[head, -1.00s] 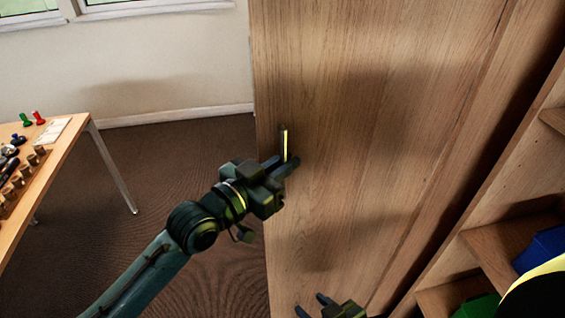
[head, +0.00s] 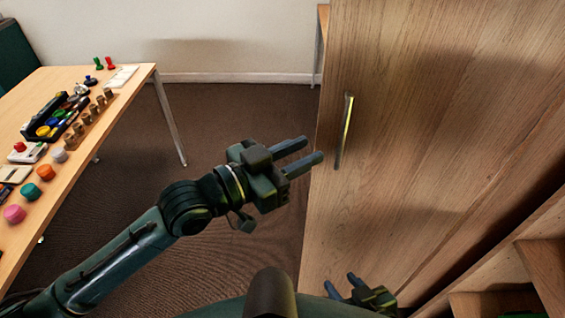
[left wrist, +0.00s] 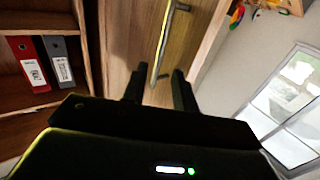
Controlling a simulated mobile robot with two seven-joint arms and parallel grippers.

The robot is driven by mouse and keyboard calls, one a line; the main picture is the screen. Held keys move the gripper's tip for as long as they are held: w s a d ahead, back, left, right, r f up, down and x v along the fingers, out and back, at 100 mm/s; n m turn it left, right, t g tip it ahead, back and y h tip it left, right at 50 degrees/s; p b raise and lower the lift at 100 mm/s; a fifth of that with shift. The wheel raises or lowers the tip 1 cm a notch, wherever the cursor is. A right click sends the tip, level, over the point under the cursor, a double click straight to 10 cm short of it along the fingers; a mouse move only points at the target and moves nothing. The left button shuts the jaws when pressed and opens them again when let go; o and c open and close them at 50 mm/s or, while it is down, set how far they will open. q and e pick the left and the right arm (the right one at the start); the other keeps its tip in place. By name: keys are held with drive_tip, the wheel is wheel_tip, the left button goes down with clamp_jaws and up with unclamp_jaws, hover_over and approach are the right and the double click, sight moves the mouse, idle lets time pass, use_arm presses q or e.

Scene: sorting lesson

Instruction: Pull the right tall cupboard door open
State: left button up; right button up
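The tall wooden cupboard door (head: 420,130) fills the right of the head view. Its slim upright bar handle (head: 344,132) is near the door's left edge. I cannot tell how far the door stands open. My left gripper (head: 312,150) is open and empty, left of the handle and apart from it in the head view. In the left wrist view the handle (left wrist: 165,45) shows beyond the two spread fingers (left wrist: 157,80), its near end between them in the picture. My right gripper (head: 341,281) is open and empty, low in front of the door.
A table (head: 135,80) with several coloured pieces and a dark tray stands at the left. Open wooden shelves (head: 495,305) are at the lower right. Shelves with a red binder (left wrist: 30,62) and a grey binder (left wrist: 60,62) show in the left wrist view. Carpet (head: 240,120) between table and door is clear.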

use_arm(q)
drive_tip(key=shift+v, duration=1.9)
drive_tip(key=a+f+n+t+y+p, duration=0.1)
drive_tip(key=a+f+n+t+y, duration=0.15)
drive_tip(key=f, duration=0.45)
drive_tip(key=a+f+n+t+y, duration=0.1)
drive_tip(key=a+f+n+y, duration=0.3)
drive_tip(key=f, duration=0.3)
drive_tip(key=s+a+f+n+g+y, duration=0.1)
drive_tip(key=s+a+f+y, duration=0.1)
drive_tip(key=s+a+f, duration=0.2)
drive_tip(key=s+a+f+n+g+y, duration=0.1)
drive_tip(key=s+a+f+y, duration=0.2)
drive_tip(key=s+f, duration=0.3)
wheel_tip(320, 180, down, 3)
drive_tip(key=shift+a+r+y+p, duration=0.2)
drive_tip(key=shift+a+y+p, duration=0.15)
drive_tip(key=shift+a, duration=0.5)
